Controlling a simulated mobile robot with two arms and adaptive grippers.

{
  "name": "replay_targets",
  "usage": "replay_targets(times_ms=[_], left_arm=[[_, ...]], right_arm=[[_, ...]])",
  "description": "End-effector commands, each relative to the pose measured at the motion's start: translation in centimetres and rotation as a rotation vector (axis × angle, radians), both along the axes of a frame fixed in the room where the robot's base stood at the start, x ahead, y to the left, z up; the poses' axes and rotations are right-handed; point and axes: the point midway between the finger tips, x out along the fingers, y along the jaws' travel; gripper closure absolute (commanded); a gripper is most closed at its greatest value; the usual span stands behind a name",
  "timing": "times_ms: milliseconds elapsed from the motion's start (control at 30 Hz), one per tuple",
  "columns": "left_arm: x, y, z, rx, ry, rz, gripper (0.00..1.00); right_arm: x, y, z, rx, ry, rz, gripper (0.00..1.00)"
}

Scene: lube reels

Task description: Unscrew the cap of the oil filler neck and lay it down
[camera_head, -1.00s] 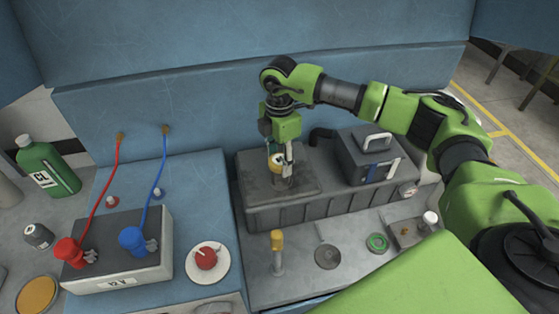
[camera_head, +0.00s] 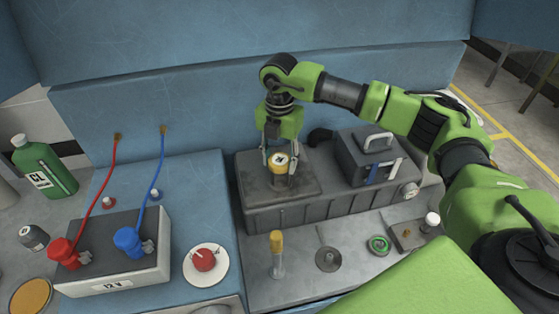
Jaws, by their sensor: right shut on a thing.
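The oil filler neck (camera_head: 281,180) is a dark short tube standing on the left part of the grey engine block. Its yellow cap (camera_head: 279,160), with a black mark on its top, sits at the top of the neck. My right gripper (camera_head: 280,157) comes down from above with its fingers on either side of the cap and is shut on it. Whether the cap is still on the thread cannot be told. My left gripper is not in view.
A grey box with a handle (camera_head: 368,157) stands on the block's right part. A battery (camera_head: 118,259) with red and blue clamps is at left.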

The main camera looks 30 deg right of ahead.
Motion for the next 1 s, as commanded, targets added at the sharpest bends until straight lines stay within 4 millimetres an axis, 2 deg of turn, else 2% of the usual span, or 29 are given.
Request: replay_targets(times_ms=[267,600,1000], left_arm=[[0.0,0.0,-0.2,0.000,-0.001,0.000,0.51],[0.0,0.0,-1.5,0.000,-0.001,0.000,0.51],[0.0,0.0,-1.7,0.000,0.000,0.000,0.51]], right_arm=[[-0.1,0.0,-0.3,0.000,0.004,0.040,0.79],[-0.2,0.0,-0.4,0.000,0.004,0.424,0.79],[-0.3,0.0,-0.5,0.000,0.007,0.483,0.79]])
